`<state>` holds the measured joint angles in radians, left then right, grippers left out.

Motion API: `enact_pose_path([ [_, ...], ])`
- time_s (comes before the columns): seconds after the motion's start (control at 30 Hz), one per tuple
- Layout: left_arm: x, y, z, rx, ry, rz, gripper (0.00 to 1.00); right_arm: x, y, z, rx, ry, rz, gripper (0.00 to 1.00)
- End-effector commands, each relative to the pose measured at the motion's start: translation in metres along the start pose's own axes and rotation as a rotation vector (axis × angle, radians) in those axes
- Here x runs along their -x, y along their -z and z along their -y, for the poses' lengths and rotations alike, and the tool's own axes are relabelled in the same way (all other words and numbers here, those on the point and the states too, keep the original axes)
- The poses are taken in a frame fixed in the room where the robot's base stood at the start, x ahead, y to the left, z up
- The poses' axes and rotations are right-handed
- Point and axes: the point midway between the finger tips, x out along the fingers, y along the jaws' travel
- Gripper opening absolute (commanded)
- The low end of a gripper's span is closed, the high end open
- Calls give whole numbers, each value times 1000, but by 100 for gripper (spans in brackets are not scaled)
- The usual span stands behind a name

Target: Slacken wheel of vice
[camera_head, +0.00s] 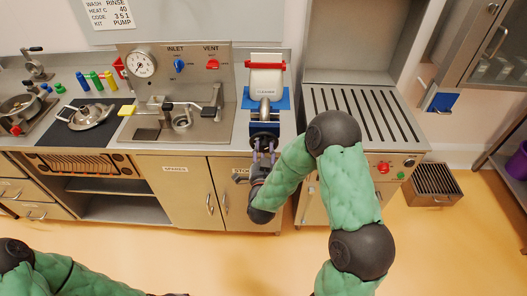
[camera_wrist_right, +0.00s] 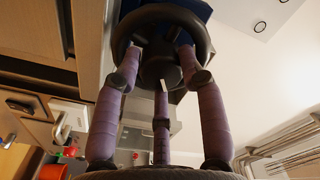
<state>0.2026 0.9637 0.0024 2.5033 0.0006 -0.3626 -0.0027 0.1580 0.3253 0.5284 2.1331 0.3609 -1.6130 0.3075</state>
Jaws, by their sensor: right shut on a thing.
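The vice (camera_head: 283,99) is blue and stands on the counter, with a white container labelled CLEANER (camera_head: 266,80) in it below a red bar. Its dark round wheel (camera_head: 264,137) faces the front edge of the counter. In the right wrist view the wheel (camera_wrist_right: 203,38) fills the top middle, its hub in the centre. My right gripper (camera_head: 263,152) is at the wheel from the front. Its purple fingers (camera_wrist_right: 161,80) reach to the hub and inside the rim, shut on the wheel. My left forearm enters at the lower left; its gripper is out of frame.
A grey basin unit (camera_head: 213,128) with a gauge panel stands left of the vice. A slotted metal top (camera_head: 376,118) lies to its right. Cabinet doors (camera_head: 180,190) are below the counter. The yellow floor in front is clear.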

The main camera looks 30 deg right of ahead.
Motion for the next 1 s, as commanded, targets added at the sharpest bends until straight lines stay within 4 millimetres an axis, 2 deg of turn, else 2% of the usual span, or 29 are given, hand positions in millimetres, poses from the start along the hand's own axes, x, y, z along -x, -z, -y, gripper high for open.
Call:
enact_pose_path([
  [0.03, 0, 0, 0, 0, 0, 0, 40, 2, -6, 0, 3, 1, 16, 8],
  [0.67, -2, 0, 1, 0, 0, 0, 40, 4, -9, -1, 51, 2, 24, 8],
  [1.0, -7, 0, 2, 0, 0, 0, 40, 4, -9, -2, 247, 5, 24, 8],
])
